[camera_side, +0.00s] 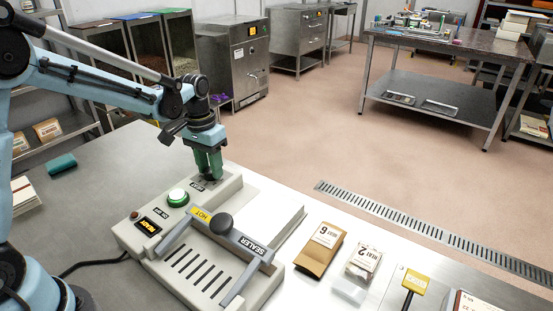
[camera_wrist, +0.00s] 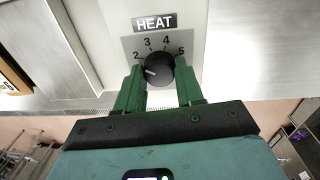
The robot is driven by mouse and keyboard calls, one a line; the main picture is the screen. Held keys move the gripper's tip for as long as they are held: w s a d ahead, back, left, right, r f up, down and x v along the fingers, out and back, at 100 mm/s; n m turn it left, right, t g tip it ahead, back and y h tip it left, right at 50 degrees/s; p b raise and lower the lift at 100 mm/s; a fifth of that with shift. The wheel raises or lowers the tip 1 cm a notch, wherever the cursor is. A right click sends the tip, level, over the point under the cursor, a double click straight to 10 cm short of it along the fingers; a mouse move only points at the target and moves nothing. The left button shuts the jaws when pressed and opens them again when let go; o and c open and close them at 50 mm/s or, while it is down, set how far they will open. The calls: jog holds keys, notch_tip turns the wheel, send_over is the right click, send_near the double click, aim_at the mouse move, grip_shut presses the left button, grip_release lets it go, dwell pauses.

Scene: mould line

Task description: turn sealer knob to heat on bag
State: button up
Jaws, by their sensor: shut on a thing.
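The sealer (camera_side: 215,235) is a pale bench machine with a "SEALER" bar, a green button and a lit "READY" display. Its black heat knob (camera_wrist: 160,68) sits under the "HEAT" label; numbers 2 to 5 show around it, and my fingers hide the lower dial. The knob's white mark points left and slightly down, below the 2. A brown bag (camera_side: 316,259) has a label with a 6; a clear bag (camera_side: 362,264) has one with a 2.
A yellow-headed tool (camera_side: 415,283) lies right of the bags. A teal object (camera_side: 62,164) and a white stack (camera_side: 24,194) lie at the left of the bench. The raised sealer bar (camera_side: 230,235) stands in front of my gripper. Clear floor lies beyond the bench.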

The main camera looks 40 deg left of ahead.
jog(key=o, duration=1)
jog(key=shift+o, duration=0.2)
notch_tip(320, 180, up, 12)
jog(key=shift+a, duration=0.3)
jog(key=t, duration=0.4)
send_near(208, 168)
jog(key=s+d+r, duration=0.4)
jog(key=d, duration=0.1)
jog(key=s+d+f+t, duration=0.1)
jog(key=s+f+t, duration=0.2)
jog(key=s, duration=0.3)
jog(key=shift+d+f+m+y, duration=0.3)
jog(key=shift+d+m, duration=0.05)
jog(key=shift+m, duration=0.05)
